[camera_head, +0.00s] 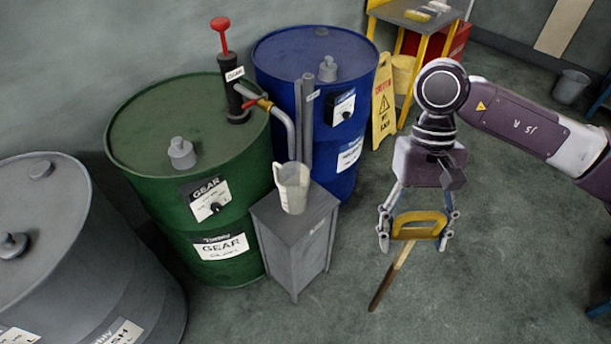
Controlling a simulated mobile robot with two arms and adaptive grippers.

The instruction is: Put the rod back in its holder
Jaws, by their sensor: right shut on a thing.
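The rod (389,275) is a thin brown stick with a dark lower end and a yellow loop handle (420,218). My right gripper (414,232) is shut on the yellow handle. The rod hangs below it, tilted so its lower end points down and to the left. Two upright grey tubes (307,125) stand between the green and blue drums, and one bears a small label; they look like the holder. The rod is apart from them, to their right. The rod's far tip appears close to the floor, but its height is unclear. My left gripper is out of view.
A measuring jug (292,188) stands on a small grey cabinet (316,222) before the tubes. A green drum (150,135) with a red-handled pump (235,85), a blue drum (280,50) and a grey drum (60,240) stand left. A yellow caution sign (383,105) stands behind.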

